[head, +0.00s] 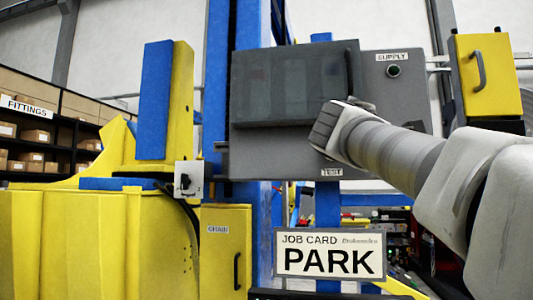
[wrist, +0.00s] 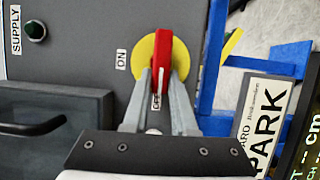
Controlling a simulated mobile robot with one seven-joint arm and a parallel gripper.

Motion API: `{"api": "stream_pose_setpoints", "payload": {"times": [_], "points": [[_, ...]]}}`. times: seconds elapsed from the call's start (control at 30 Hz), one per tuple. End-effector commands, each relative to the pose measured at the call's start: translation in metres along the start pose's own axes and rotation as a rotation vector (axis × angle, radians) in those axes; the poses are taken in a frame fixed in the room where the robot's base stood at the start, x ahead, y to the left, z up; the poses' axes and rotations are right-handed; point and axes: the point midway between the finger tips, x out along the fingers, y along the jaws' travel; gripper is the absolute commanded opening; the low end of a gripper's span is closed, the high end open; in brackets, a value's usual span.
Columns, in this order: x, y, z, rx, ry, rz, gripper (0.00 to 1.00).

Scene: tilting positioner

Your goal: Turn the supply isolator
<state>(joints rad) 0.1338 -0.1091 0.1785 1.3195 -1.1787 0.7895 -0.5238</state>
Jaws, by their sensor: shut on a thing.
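The supply isolator shows in the wrist view as a red handle (wrist: 162,48) on a yellow round plate (wrist: 143,60), set on a grey panel (wrist: 85,60). My gripper (wrist: 162,85) has its two fingers on either side of the red handle, shut on it. The handle stands upright in the wrist picture, its lower end at a partly hidden label (wrist: 156,102) that seems to read OFF. The ON label (wrist: 121,59) is left of the plate. In the head view my arm hides the isolator on the grey panel (head: 400,90).
A dark lamp under the SUPPLY label (head: 393,71) is on the panel, beside a grey box with a handle (head: 290,85). A job card reading PARK (head: 330,255) is below. A yellow positioner (head: 80,235) stands left, a yellow cabinet (head: 487,75) right.

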Motion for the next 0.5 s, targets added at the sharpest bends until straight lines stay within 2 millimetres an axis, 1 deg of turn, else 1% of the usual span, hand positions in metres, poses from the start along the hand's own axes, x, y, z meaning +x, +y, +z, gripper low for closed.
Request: {"api": "stream_pose_setpoints", "payload": {"times": [0.1,0.13,0.2,0.3,0.5], "points": [[0.0002,0.0002,0.0004,-0.003,-0.001,0.001,0.0],[0.0002,0.0002,0.0004,-0.003,-0.001,0.001,0.27],[0.0002,0.0002,0.0004,-0.002,-0.001,0.001,0.39],[0.0002,0.0001,0.0004,-0.002,-0.001,0.001,0.55],[0.0002,0.0,0.0002,-0.001,-0.001,0.0,0.55]]}}
